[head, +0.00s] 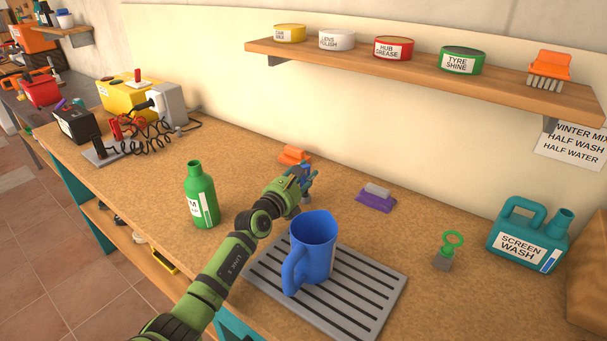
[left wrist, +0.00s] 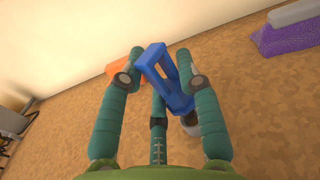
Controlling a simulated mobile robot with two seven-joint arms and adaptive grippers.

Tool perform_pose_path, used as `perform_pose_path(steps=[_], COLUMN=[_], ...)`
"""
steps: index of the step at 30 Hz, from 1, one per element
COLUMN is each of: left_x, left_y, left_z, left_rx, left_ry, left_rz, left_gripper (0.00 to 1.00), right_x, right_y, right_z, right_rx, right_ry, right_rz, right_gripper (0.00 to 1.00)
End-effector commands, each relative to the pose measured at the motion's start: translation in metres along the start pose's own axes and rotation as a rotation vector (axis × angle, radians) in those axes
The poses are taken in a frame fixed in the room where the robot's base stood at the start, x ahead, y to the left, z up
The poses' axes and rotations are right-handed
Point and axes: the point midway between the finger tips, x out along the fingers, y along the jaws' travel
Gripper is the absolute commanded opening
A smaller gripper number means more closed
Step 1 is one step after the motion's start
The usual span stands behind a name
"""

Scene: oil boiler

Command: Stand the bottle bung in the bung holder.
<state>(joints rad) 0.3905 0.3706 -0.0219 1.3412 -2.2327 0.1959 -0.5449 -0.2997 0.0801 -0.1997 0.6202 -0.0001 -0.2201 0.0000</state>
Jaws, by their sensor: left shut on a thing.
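My left gripper (head: 301,181) is shut on a blue loop-handled piece (left wrist: 165,78), which looks like the bung. In the left wrist view its blue frame sits between the two fingers, with a grey end (left wrist: 190,126) below, partly hidden by a finger. In the head view the gripper holds it above the bench behind the blue jug, and the piece (head: 306,170) is largely hidden. I cannot tell for sure which thing is the bung holder. My right gripper is not in view.
A blue jug (head: 315,240) stands on a slatted grey tray (head: 371,299), close to my left forearm. A green bottle (head: 201,195) stands left of the arm. An orange thing (head: 291,154) and a purple block (head: 374,202) lie near the wall. A screen wash can (head: 527,238) stands right.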

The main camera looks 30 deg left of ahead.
Motion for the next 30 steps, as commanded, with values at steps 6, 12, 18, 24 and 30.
perform_pose_path(steps=[6,12,18,24,30], left_x=[0.0,0.0,0.0,0.0,0.0], left_y=[0.0,0.0,0.0,0.0,0.0], left_z=[-0.008,-0.014,-0.02,-0.022,-0.015], left_rx=[0.0,0.0,0.001,0.001,0.0], left_ry=[-0.001,0.0,0.0,0.002,0.004], left_rz=[0.001,0.001,0.001,0.0,-0.001], left_gripper=[0.0,0.0,0.0,0.0,0.0], right_x=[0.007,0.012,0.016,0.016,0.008], right_y=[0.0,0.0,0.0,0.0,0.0], right_z=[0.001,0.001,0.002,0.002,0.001], right_rx=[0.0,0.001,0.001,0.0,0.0], right_ry=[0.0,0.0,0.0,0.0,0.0], right_rz=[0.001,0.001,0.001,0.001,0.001], right_gripper=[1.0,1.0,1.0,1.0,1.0])
